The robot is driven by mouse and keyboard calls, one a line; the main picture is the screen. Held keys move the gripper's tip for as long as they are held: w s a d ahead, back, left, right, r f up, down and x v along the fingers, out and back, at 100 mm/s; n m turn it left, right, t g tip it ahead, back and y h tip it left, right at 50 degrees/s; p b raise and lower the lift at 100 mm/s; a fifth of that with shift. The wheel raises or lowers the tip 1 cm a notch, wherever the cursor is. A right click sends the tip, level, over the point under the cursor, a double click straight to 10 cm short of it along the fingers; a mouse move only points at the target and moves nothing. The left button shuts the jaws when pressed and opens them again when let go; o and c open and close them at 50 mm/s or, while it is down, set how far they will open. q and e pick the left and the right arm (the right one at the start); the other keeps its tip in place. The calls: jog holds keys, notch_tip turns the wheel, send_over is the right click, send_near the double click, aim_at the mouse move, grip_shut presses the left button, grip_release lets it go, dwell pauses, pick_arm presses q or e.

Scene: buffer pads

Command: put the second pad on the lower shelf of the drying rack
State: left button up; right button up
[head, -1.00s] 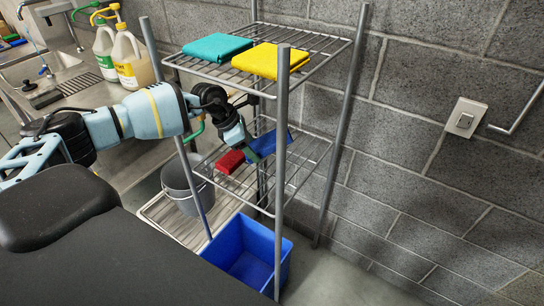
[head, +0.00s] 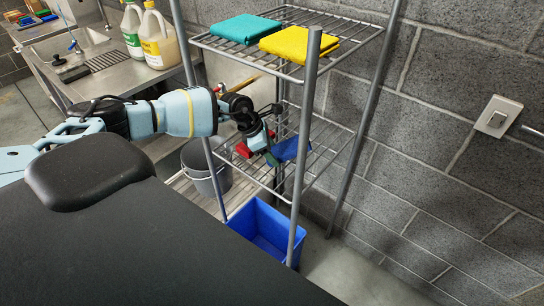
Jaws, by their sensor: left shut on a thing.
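The drying rack (head: 312,95) has an upper wire shelf and a lower wire shelf (head: 325,160). My left arm reaches in from the left between the two shelves. My left gripper (head: 272,156) is low over the lower shelf, shut on a blue pad (head: 290,149). The pad lies at or just above the wires; I cannot tell whether it rests on them. A red pad (head: 244,151) lies on the lower shelf to the left, partly hidden by my gripper. My right gripper is out of view.
Folded teal cloth (head: 246,29) and yellow cloth (head: 299,43) lie on the upper shelf. A blue bin (head: 268,232) and a grey bucket (head: 204,170) stand below. A front rack post (head: 304,140) stands close right of the gripper. The block wall is behind.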

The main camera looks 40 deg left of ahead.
pick_arm(q)
jog(key=shift+f, duration=1.15)
jog(key=shift+f, duration=0.15)
jog(key=o, duration=1)
jog(key=shift+r, duration=0.2)
jog(key=v, duration=1.2)
jog(key=shift+p, duration=0.35)
